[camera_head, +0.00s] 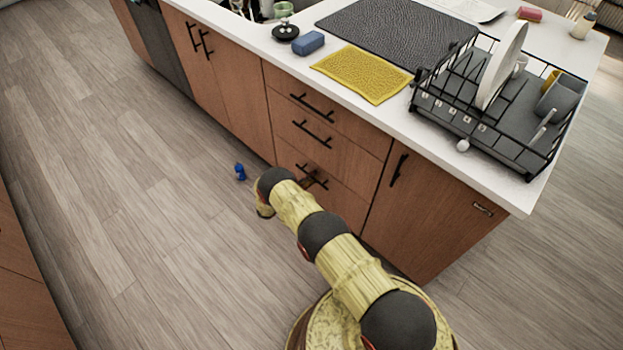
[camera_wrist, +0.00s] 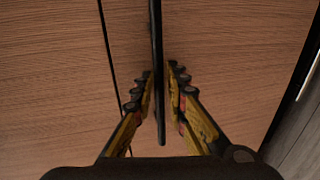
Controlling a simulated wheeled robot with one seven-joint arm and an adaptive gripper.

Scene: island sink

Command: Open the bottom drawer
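The bottom drawer (camera_head: 343,200) is the lowest of three wooden fronts in the island and looks closed. Its black bar handle (camera_head: 321,184) is partly hidden behind my gripper (camera_head: 308,178). In the wrist view, the handle (camera_wrist: 158,30) runs up the picture between the two fingers of my gripper (camera_wrist: 160,72).
The middle drawer (camera_head: 335,150) and top drawer (camera_head: 345,118) are closed above. A cabinet door (camera_head: 430,215) with its own handle is to the right. A small blue object (camera_head: 240,172) lies on the floor left of my gripper. The wooden floor (camera_head: 130,200) before the island is otherwise clear.

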